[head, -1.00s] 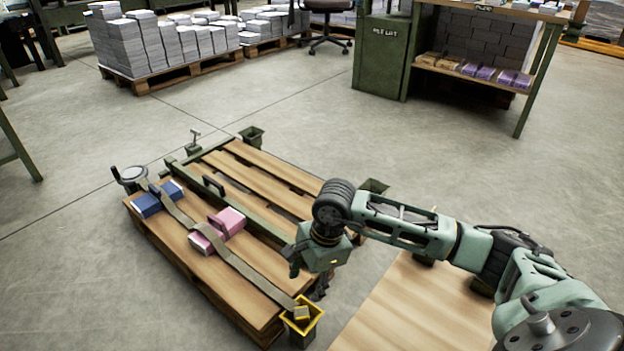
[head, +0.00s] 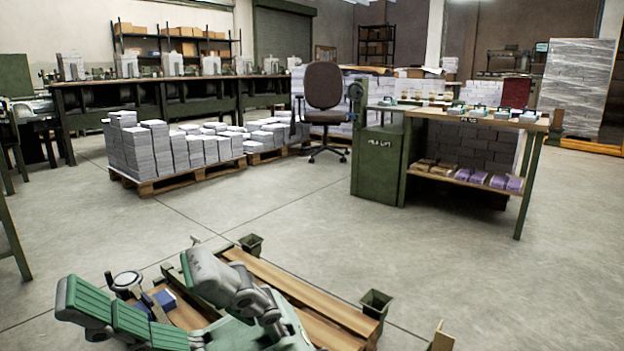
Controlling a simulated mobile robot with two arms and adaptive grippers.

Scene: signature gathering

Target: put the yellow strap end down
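The yellow strap end is not in view; the near edge of the pallet (head: 300,283) is cut off by the bottom of the picture. The far end of the pallet shows, with a round metal-topped fitting (head: 127,279) and a blue book (head: 165,300) at its left. A pale green gripper (head: 85,303) with ribbed finger faces is close to the camera at the lower left, in front of the pallet. It appears to be my right one, with its wrist at its right. Its fingertip gap cannot be made out. My other gripper is not seen.
Dark green square sockets stand at the pallet's far corner (head: 251,244) and right side (head: 375,303). A pallet of paper stacks (head: 150,150), an office chair (head: 323,95) and a green workbench (head: 380,165) stand beyond. The concrete floor between is clear.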

